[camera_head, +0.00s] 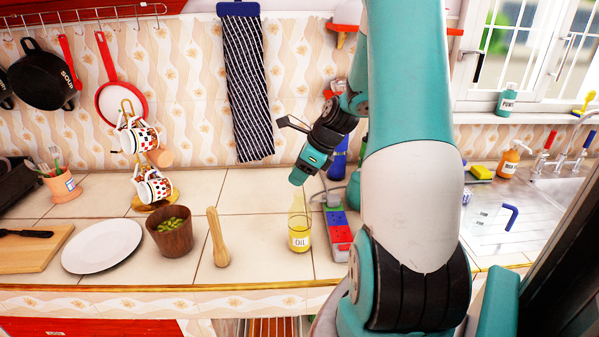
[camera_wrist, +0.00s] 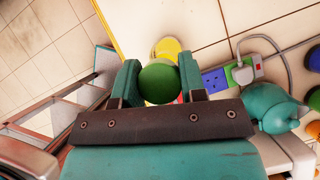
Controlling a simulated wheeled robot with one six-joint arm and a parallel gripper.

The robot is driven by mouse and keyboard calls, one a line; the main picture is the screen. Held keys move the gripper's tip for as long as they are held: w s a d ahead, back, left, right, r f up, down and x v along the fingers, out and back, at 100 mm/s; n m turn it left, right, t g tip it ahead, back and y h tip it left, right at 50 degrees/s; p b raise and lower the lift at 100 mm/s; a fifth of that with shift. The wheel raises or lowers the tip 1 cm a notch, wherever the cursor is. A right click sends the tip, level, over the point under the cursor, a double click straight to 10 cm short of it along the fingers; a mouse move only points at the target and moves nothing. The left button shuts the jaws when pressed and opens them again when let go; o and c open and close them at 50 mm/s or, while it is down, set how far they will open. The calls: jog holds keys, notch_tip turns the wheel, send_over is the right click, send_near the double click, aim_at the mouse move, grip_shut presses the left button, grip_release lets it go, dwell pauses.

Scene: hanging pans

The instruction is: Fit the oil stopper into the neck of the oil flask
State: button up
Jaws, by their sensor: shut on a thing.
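The oil flask (camera_head: 300,236) is a clear bottle with yellow oil and an OIL label. It stands upright on the tiled counter, its narrow neck pointing up. My gripper (camera_head: 298,180) is directly above the neck, tilted down, very close to its top. In the wrist view, my gripper (camera_wrist: 159,72) is shut on the oil stopper, whose round green knob (camera_wrist: 158,84) sits between the two fingers. The yellow of the flask (camera_wrist: 167,46) shows just beyond the knob. The stopper's lower end and the flask's mouth are hidden, so I cannot tell whether they touch.
A power strip (camera_head: 339,236) with a plug and cable lies just right of the flask. A wooden pestle (camera_head: 217,240) and a brown bowl of olives (camera_head: 170,234) stand to the left. The counter between pestle and flask is clear.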

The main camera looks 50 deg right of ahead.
jog(key=shift+f+b, duration=1.05)
jog(key=shift+f, duration=1.25)
dwell(0.4)
dwell(0.4)
jog(key=o, duration=1)
jog(key=shift+r, duration=0.1)
jog(key=p+v, duration=0.2)
jog(key=v, duration=0.5)
jog(key=w+r+p+v, duration=0.1)
jog(key=p+v, duration=0.2)
jog(key=v, duration=0.5)
jog(key=w+a+p+v, duration=0.1)
jog(key=p+v, duration=0.2)
jog(key=v, duration=0.4)
jog(key=shift+r, duration=0.45)
